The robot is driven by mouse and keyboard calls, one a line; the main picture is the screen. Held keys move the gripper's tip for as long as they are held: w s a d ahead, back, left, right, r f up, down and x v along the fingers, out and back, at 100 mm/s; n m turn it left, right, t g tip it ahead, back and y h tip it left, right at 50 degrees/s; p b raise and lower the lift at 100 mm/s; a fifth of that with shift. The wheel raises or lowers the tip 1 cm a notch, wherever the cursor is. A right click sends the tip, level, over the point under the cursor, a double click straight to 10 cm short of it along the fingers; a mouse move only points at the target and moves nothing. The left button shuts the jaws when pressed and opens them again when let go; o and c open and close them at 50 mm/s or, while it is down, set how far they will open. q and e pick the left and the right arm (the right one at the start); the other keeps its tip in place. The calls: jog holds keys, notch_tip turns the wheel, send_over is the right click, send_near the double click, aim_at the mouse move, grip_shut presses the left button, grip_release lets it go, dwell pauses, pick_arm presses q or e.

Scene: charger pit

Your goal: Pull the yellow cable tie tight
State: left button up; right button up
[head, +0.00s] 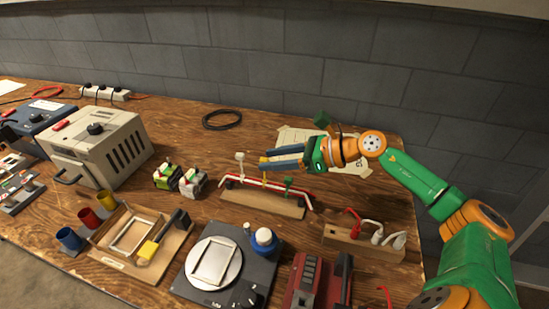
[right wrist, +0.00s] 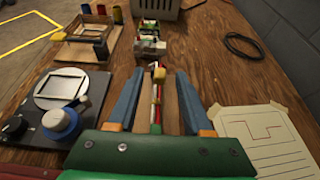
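The yellow cable tie (head: 264,180) stands on a bundle of red and white cables (head: 300,194) that runs along a wooden board (head: 262,203). I cannot tell whether either finger touches the tie. My left gripper is out of view.
A white post (head: 240,158) and a green clip (head: 288,183) rise from the board. A wooden block with red and white plugs (head: 365,241) stands front right. A black cable ring (head: 222,119) and a paper sheet (right wrist: 262,138) lie behind. Battery-like blocks (head: 180,179) stand left.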

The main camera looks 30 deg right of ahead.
jog(key=shift+s+d, duration=0.25)
jog(key=shift+d, duration=0.05)
jog(key=b+v, duration=0.2)
jog(key=v, duration=0.4)
jog(key=shift+r+b, duration=0.25)
jog(key=shift+b, duration=0.1)
jog(key=shift+s, duration=0.1)
